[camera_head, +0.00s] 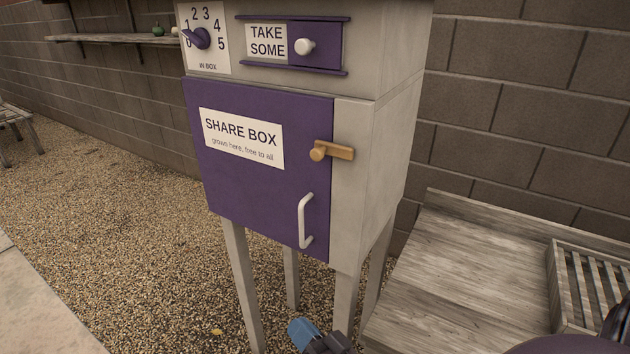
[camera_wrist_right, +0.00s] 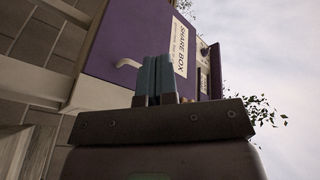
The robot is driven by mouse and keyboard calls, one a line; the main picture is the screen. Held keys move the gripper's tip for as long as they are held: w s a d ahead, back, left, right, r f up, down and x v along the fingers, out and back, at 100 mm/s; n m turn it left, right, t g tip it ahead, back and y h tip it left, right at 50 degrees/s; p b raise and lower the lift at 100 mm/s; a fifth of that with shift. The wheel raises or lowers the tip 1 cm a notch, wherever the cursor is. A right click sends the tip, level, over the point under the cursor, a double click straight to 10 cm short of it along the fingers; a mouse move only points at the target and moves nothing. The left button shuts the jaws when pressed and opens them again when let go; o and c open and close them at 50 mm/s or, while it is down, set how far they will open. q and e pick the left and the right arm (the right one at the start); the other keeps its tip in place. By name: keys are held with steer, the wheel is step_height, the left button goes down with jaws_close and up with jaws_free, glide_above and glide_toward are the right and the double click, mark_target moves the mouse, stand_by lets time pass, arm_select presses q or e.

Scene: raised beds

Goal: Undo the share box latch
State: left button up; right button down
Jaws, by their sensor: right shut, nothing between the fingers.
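The share box (camera_head: 385,130) is a pale cabinet on legs with a purple door (camera_head: 260,190). A wooden latch (camera_head: 335,151) lies horizontally across the door's right edge onto the pale frame, with a round knob at its left end. A white handle (camera_head: 303,222) is low on the door, which looks shut. My right gripper (camera_head: 303,334) is at the bottom of the head view, below the box and apart from the latch. In the right wrist view its blue fingers (camera_wrist_right: 154,78) are together and empty; the handle (camera_wrist_right: 128,63) shows beside them. My left gripper is not in view.
Above the door are a numbered dial (camera_head: 202,38) and a "TAKE SOME" slider with a white knob (camera_head: 305,47). A weathered wooden bench (camera_head: 455,280) with a slatted crate (camera_head: 560,295) stands right of the box. A block wall (camera_head: 520,100) is behind. Gravel (camera_head: 120,220) at left is open.

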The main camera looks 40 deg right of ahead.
mark_target(325, 152)
arm_select(q)
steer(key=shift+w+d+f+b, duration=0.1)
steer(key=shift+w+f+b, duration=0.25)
steer(key=shift+b, duration=0.3)
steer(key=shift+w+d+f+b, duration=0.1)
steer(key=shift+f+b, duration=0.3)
steer(key=shift+b, duration=0.2)
arm_select(e)
steer(key=d+r+m+g+h, duration=0.1)
steer(key=r+m+h, duration=0.6)
steer(key=m, duration=0.9)
steer(key=w+d+r+m+g+h, duration=0.1)
steer(key=d+r+m+g+h, duration=0.1)
steer(key=r+m+h, duration=0.5)
steer(key=d+m+h, duration=0.1)
steer(key=m+h, duration=0.5)
steer(key=m, duration=0.4)
steer(key=shift+w+r, duration=0.3)
steer(key=shift+r, duration=0.1)
steer(key=shift+d, duration=0.1)
